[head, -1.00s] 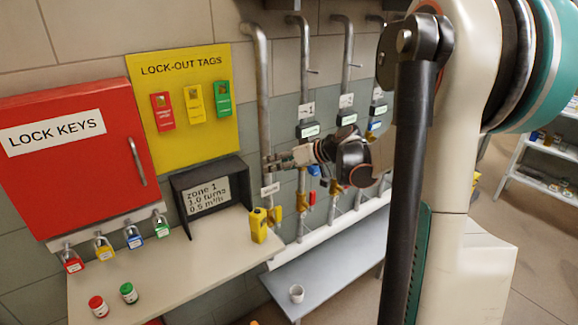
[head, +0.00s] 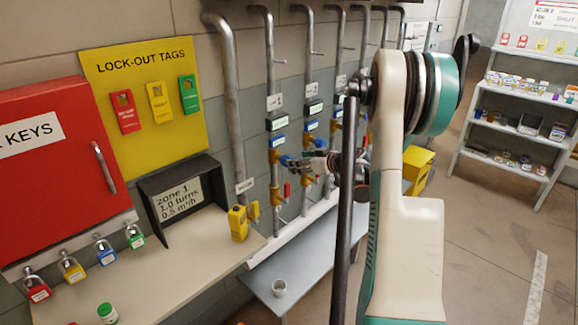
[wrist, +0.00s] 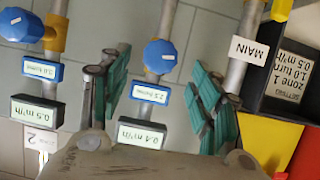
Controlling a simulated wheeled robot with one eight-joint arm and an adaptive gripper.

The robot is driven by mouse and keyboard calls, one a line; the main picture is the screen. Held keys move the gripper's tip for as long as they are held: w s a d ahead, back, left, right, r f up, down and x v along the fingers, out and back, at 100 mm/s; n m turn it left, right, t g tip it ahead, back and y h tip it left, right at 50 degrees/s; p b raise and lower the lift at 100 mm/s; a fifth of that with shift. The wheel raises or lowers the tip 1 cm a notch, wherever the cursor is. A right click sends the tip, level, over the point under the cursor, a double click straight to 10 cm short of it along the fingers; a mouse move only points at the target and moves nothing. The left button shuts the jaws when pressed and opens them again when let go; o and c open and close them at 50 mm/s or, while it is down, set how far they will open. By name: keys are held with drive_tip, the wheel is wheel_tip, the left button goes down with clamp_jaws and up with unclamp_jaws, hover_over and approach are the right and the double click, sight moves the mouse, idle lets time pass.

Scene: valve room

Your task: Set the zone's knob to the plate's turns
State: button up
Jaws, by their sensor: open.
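The dark plate display (head: 175,203) on the bench reads zone 1, 1.0 turns, and what looks like 0.5 m³/h. It shows partly at the right of the wrist view (wrist: 285,75). My gripper (wrist: 160,85) is open, its teal fingers on either side of a blue knob (wrist: 160,56) in the wrist picture; contact cannot be told. Beside that knob, a blue-framed readout (wrist: 149,94) seems to show 2.5 turns and a black readout (wrist: 141,134) 0.4 m³/h. In the head view my gripper (head: 292,161) is at the first pipe after the main one.
Another blue knob (wrist: 20,25) sits on the neighbouring pipe, with a zone 2 tag (wrist: 41,141). The main pipe (head: 228,110) stands left of my gripper. A yellow device (head: 239,223) is on the bench edge.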

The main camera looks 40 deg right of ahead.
drive_tip(key=b+x, duration=0.1)
drive_tip(key=x, duration=0.5)
drive_tip(key=shift+w+f+b, duration=0.15)
drive_tip(key=shift+w+b, duration=0.1)
drive_tip(key=shift+b, duration=0.1)
drive_tip(key=c, duration=1.1)
